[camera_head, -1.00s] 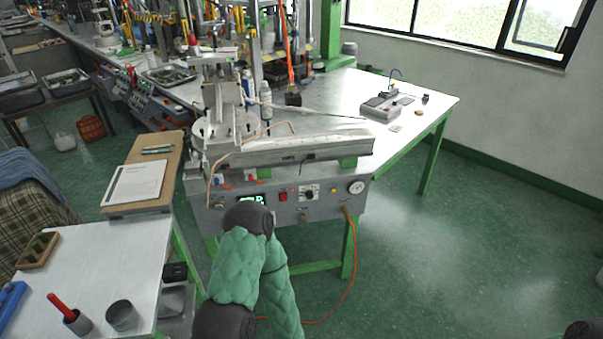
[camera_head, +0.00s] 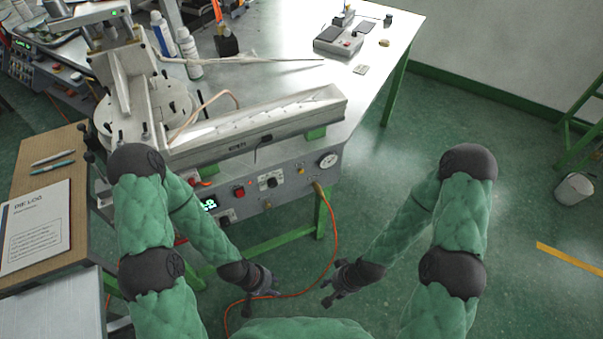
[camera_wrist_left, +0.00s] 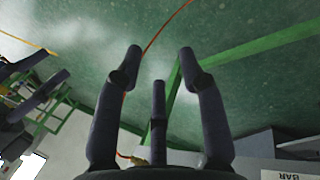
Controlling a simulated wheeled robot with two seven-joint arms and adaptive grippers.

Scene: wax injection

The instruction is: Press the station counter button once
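The wax injection station's front panel (camera_head: 285,197) carries a lit green display (camera_head: 209,203), a red button (camera_head: 239,191), a black knob (camera_head: 271,183), a small yellow button (camera_head: 301,171) and a round gauge (camera_head: 327,160). I cannot tell which control is the counter button. My left gripper (camera_head: 275,289) hangs below and in front of the panel, apart from it. In the left wrist view my left gripper (camera_wrist_left: 160,60) is open and empty. My right gripper (camera_head: 327,294) hangs to its right over the floor, fingers apart and empty.
A grey box with buttons (camera_head: 338,41) stands on the white table (camera_head: 385,50). An orange hose (camera_head: 334,240) runs from the panel to the floor. Open green floor lies to the right.

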